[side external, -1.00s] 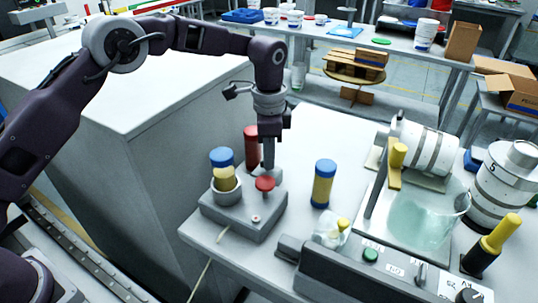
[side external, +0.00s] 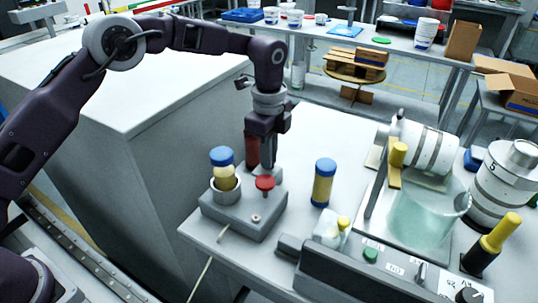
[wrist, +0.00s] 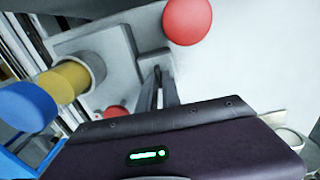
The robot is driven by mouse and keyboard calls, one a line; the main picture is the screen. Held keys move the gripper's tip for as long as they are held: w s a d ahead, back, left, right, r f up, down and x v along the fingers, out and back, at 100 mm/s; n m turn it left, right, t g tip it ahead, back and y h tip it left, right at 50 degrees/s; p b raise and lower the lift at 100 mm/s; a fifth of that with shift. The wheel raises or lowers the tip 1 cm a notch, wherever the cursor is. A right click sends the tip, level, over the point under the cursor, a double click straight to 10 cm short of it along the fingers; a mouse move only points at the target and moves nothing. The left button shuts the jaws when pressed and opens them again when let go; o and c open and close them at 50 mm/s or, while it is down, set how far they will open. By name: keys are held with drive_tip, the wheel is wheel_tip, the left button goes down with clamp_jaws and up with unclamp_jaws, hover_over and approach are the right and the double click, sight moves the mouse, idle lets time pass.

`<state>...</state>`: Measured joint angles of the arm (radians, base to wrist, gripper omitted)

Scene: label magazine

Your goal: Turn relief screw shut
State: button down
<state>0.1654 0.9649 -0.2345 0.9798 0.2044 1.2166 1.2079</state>
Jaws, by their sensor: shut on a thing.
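My gripper (side external: 268,164) points straight down over the back part of a grey pump base (side external: 243,221). Its fingers are shut on the relief screw, a small part on the base that the fingers hide in the side view. In the wrist view the narrow fingers (wrist: 158,75) come together at a grey block on the base. A red mushroom knob (side external: 265,183) stands just in front of the fingers, and a red cylinder (side external: 252,150) stands close behind them. How far the screw is turned cannot be seen.
A blue-capped yellow cylinder (side external: 223,172) sits in a grey cup on the base's left. Another blue-and-yellow cylinder (side external: 323,183) stands on the table to the right. A glass beaker (side external: 424,222) and a control box (side external: 350,272) are further right. Bare tabletop lies behind.

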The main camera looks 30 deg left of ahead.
drive_tip(key=shift+a, duration=0.1)
idle(0.3)
drive_tip(key=c, duration=1.5)
unclamp_jaws()
drive_tip(key=shift+c, duration=0.2)
drive_tip(key=shift+r, duration=0.1)
wheel_tip(320, 180, up, 7)
drive_tip(key=shift+f, duration=0.1)
